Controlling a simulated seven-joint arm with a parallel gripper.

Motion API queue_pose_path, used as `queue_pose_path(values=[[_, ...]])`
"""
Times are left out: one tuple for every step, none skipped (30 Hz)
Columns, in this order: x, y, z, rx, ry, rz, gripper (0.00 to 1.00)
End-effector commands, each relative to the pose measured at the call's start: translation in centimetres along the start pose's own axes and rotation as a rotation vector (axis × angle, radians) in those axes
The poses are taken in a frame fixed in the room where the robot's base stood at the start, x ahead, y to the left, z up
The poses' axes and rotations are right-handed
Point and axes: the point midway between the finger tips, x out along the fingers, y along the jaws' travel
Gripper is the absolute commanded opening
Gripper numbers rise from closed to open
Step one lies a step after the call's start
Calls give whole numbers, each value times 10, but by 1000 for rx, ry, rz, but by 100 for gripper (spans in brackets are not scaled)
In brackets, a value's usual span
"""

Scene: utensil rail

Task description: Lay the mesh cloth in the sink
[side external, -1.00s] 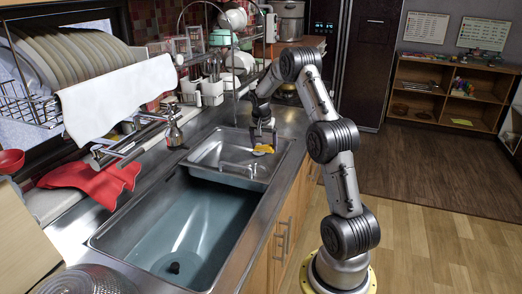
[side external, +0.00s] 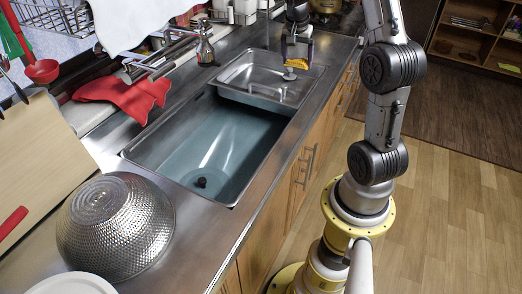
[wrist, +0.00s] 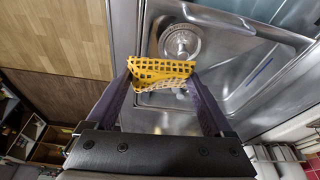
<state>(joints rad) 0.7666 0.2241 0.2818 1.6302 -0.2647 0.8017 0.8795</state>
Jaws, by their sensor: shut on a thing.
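The yellow mesh cloth (side external: 299,64) hangs bunched between the fingers of my gripper (side external: 297,50). In the wrist view the cloth (wrist: 160,68) is pinched between the two fingers of my gripper (wrist: 160,82), with its open weave and a paler lower fold showing. The steel sink has a large basin (side external: 240,135) in front and a smaller, shallower basin (side external: 250,78) behind it. My gripper holds the cloth above the far part of the smaller basin. A round drain (wrist: 182,42) shows just beyond the cloth in the wrist view. The cloth's exact height above the basin is unclear.
A faucet (side external: 165,55) reaches over the counter on the left. A red cloth (side external: 125,93) lies beside the sink. An upturned metal colander (side external: 115,228) stands on the near counter. The large basin is empty apart from its dark drain (side external: 201,182).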

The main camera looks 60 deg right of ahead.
Motion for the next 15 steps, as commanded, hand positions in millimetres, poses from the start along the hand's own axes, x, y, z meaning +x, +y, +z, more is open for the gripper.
queue_pose_path(values=[[-4, -8, 9, -1, 1, -3, 34], [-6, -12, 15, 2, 0, -2, 34], [-9, -18, 24, 6, -2, 0, 34], [-11, -22, 31, 9, -3, 1, 34], [-14, -27, 38, 11, -3, 1, 34], [-17, -33, 48, 17, -4, 3, 34], [-19, -37, 57, 21, -5, 4, 34], [-22, -41, 66, 25, -6, 7, 34], [-25, -46, 77, 32, -5, 9, 34], [-27, -50, 85, 36, -4, 10, 34], [-30, -53, 93, 40, -4, 12, 34], [-32, -57, 103, 47, -3, 14, 34], [-35, -59, 109, 52, -1, 15, 34], [-36, -61, 116, 55, -1, 17, 34], [-38, -63, 124, 60, 1, 19, 34]])
